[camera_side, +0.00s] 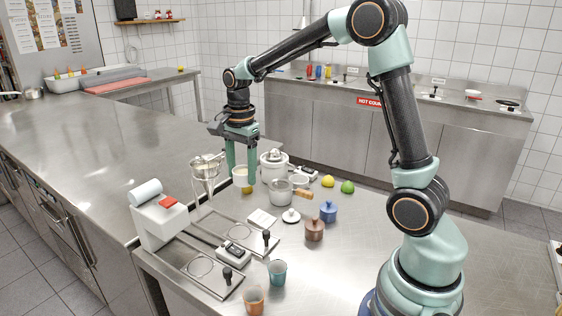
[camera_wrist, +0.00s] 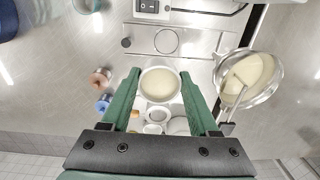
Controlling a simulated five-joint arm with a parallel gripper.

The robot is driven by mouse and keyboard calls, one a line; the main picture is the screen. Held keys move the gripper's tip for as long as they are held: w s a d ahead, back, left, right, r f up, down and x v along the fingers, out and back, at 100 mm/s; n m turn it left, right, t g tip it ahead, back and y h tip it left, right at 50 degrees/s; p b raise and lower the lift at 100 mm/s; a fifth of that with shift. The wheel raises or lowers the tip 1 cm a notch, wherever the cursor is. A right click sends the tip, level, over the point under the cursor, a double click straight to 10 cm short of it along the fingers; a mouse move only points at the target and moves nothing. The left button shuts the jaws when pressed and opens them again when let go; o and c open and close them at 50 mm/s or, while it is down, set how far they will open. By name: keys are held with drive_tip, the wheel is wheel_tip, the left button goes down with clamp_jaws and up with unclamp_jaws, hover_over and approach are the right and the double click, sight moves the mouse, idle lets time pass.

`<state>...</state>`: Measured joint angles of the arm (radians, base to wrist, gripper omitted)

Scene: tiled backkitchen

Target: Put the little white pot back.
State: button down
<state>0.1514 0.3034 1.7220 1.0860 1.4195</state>
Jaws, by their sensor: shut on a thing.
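My gripper (camera_side: 243,172) points down with its two green fingers shut on a little white pot (camera_side: 241,178). In the wrist view the pot (camera_wrist: 160,84) sits between the fingertips, open at the top, upright, with pale cream contents. A brown lidded pot (camera_side: 314,231) and a blue lidded pot (camera_side: 328,211) stand to the right of that lid. The fingers partly hide the held pot in the side view; its exact height above the bench is unclear.
A metal funnel on a stand (camera_side: 206,168) is close left of my gripper. A white lidded cooker (camera_side: 273,165) and a saucepan with a wooden handle (camera_side: 279,192) stand close right. Flat stations with black knobs (camera_side: 201,266) and a teal cup (camera_side: 277,272) are in front.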

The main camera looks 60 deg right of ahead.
drive_tip(key=s+d+f, duration=0.1)
drive_tip(key=s+f, duration=0.5)
drive_tip(key=f, duration=0.1)
hover_over(296, 257)
wheel_tip(296, 257, down, 6)
drive_tip(key=shift+f, duration=1.85)
drive_tip(key=shift+f, duration=0.2)
drive_tip(key=shift+c, duration=0.3)
unclamp_jaws()
drive_tip(key=shift+o, duration=0.3)
drive_tip(key=shift+r, duration=0.1)
wheel_tip(296, 257, up, 7)
